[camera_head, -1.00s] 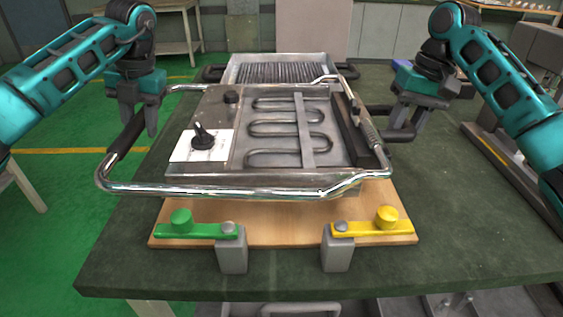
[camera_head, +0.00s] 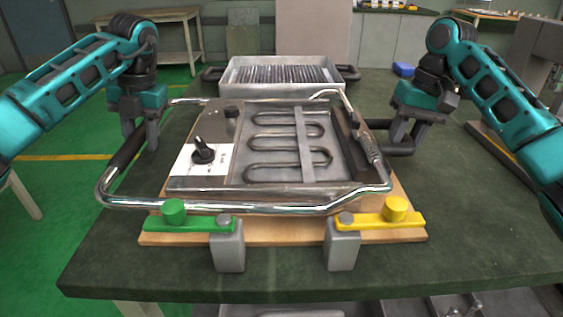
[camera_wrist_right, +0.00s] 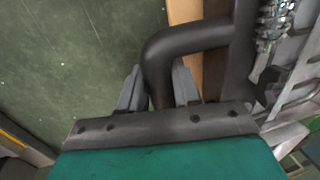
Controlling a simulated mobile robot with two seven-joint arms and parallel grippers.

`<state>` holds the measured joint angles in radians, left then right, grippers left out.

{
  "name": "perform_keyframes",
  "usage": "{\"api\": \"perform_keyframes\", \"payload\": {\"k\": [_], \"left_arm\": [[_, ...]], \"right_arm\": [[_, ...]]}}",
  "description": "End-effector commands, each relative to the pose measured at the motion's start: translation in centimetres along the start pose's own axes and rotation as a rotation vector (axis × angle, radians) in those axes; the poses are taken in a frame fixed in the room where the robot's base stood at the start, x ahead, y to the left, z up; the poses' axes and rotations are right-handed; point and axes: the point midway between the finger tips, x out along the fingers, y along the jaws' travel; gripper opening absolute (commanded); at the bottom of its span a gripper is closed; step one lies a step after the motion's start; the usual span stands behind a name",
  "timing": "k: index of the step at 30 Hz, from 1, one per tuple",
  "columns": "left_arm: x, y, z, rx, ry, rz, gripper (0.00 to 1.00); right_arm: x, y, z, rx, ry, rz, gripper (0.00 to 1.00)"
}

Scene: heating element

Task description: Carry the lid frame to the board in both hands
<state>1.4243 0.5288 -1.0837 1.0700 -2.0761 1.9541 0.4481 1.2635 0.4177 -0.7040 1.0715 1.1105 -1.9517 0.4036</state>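The lid frame (camera_head: 285,178) is a metal panel with a looped heating element, a black knob on a white plate and a chrome tube around it. It lies level, just over or on the wooden board (camera_head: 285,236); I cannot tell if they touch. It hides most of the board. My left gripper (camera_head: 140,143) is at the black grip on the frame's left side and appears shut on it. My right gripper (camera_head: 398,143) is at the black right handle. In the right wrist view, its fingers (camera_wrist_right: 160,90) close on both sides of that handle (camera_wrist_right: 185,45).
A green clamp (camera_head: 190,222) and a yellow clamp (camera_head: 375,220) sit on grey posts at the board's front edge. A metal tray with a ribbed inside (camera_head: 240,91) stands behind the frame. The dark green table (camera_head: 480,240) is clear at the right.

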Motion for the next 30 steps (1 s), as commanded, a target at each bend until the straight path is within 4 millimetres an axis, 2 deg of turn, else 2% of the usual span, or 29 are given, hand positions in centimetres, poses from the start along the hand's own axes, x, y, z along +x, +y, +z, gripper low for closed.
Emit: {"api": "perform_keyframes", "payload": {"k": [1,8,17,20,30], "left_arm": [[0.0,0.1,0.0,-0.001,0.000,0.001,0.40],[0.0,0.0,0.0,-0.001,0.000,0.000,0.62],[-0.4,0.0,0.0,0.000,-0.001,0.000,0.62],[-1.5,0.0,0.1,0.000,-0.003,0.000,0.62],[-8.1,0.1,0.1,-0.002,-0.005,0.001,0.62]], "right_arm": [[0.0,0.0,0.0,0.001,0.000,0.001,0.36],[-0.1,0.0,0.0,0.001,0.000,0.000,0.58],[-0.1,0.0,0.0,0.000,0.000,0.000,0.58],[-0.1,0.0,0.0,0.000,0.000,0.000,0.58],[0.0,0.0,0.0,0.000,0.000,0.000,0.58]]}}
